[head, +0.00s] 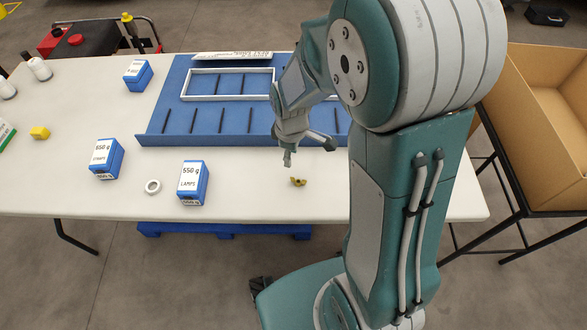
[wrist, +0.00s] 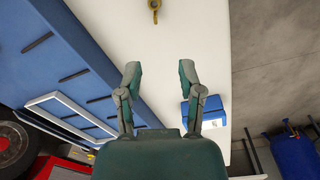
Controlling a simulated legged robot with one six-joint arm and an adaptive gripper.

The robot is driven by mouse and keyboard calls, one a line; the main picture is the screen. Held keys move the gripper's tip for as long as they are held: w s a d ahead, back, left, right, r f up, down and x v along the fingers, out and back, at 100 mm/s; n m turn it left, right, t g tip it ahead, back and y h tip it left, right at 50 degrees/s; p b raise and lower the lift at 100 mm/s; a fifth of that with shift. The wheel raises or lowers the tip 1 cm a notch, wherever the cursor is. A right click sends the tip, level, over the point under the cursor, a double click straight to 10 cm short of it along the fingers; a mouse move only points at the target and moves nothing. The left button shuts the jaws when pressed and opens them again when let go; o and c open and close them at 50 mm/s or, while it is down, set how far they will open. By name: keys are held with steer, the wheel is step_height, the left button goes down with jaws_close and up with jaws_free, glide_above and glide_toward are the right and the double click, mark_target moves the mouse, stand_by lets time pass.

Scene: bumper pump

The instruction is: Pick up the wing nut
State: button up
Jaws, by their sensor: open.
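The wing nut (head: 298,182) is small and brass-yellow. It lies on the white table (head: 250,195) near its front edge, in front of the blue sorting board. In the wrist view the wing nut (wrist: 154,10) is at the top edge, partly cut off, roughly in line with the gap between my fingers. My gripper (head: 308,150) is above the table, on the board side of the wing nut and apart from it. In the wrist view my gripper (wrist: 159,72) has its two fingers spread wide with nothing between them.
The blue board (head: 215,137) holds a white frame (head: 187,84). A blue lamps box (head: 193,184), another labelled box (head: 106,160) and a white ring (head: 153,186) stand left of the wing nut. A cardboard box (head: 550,110) is at right. The table around the wing nut is clear.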

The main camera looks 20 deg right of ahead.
step_height(320, 180, down, 2)
glide_above(298, 181)
steer(key=a, duration=0.2)
steer(key=shift+n, duration=0.4)
steer(key=f, duration=0.5)
steer(key=shift+w+f, duration=0.2)
steer(key=shift+w, duration=0.2)
steer(key=shift+d+f, duration=0.15)
steer(key=shift+f, duration=1.2)
steer(key=shift+d+f, duration=0.1)
steer(key=shift+f, duration=1.25)
jaws_close()
